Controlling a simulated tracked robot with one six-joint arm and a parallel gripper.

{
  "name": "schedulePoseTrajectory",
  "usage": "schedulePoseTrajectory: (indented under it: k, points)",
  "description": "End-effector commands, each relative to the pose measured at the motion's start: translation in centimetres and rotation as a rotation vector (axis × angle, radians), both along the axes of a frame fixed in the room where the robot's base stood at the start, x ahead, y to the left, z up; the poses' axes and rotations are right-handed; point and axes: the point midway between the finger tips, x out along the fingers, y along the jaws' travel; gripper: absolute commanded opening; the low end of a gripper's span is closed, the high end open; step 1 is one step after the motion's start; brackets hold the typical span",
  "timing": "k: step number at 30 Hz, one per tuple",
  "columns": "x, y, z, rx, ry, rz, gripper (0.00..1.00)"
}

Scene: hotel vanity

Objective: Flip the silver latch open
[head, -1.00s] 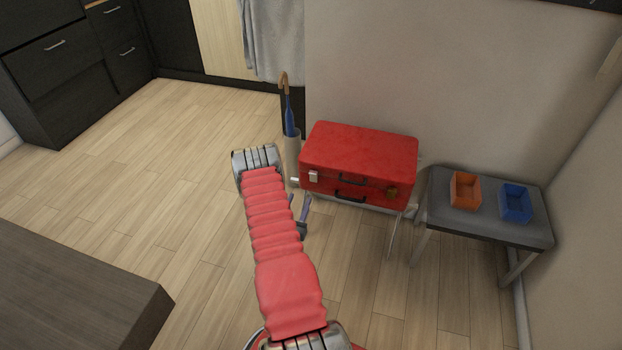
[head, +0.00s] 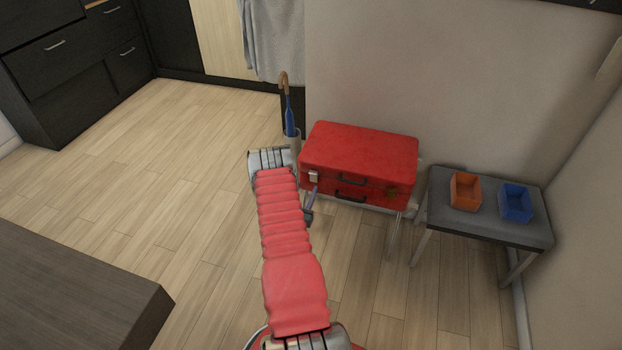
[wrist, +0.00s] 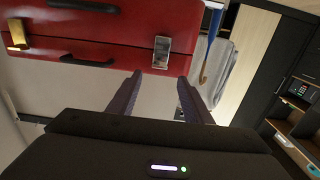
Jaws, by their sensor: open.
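A red suitcase (head: 358,152) lies closed on a stand against the wall. Its silver latch (head: 313,176) is on the left of its front face. The latch also shows in the wrist view (wrist: 161,52), lying flat against the red face. A brass latch (head: 392,191) is on the right of the front, and shows at the left in the wrist view (wrist: 18,34). My gripper (wrist: 159,76) is open and empty, its two dark fingers apart just below the silver latch in that view. In the head view my gripper (head: 312,197) is partly hidden by my arm.
A blue umbrella (head: 289,115) with a wooden handle stands in a holder left of the suitcase. A grey bench (head: 480,229) to the right bears an orange tray (head: 465,204) and a blue tray (head: 515,217). A dark tabletop (head: 80,290) is at lower left.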

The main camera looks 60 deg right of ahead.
Motion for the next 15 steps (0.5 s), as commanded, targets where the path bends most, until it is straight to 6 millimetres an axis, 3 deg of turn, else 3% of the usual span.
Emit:
schedulePoseTrajectory:
  k: [9,15]
  points:
    - [0.7,-4.8,0.0,-0.001,0.000,-0.001,0.45]
    - [1.0,-6.8,0.0,-0.002,-0.001,-0.001,0.45]
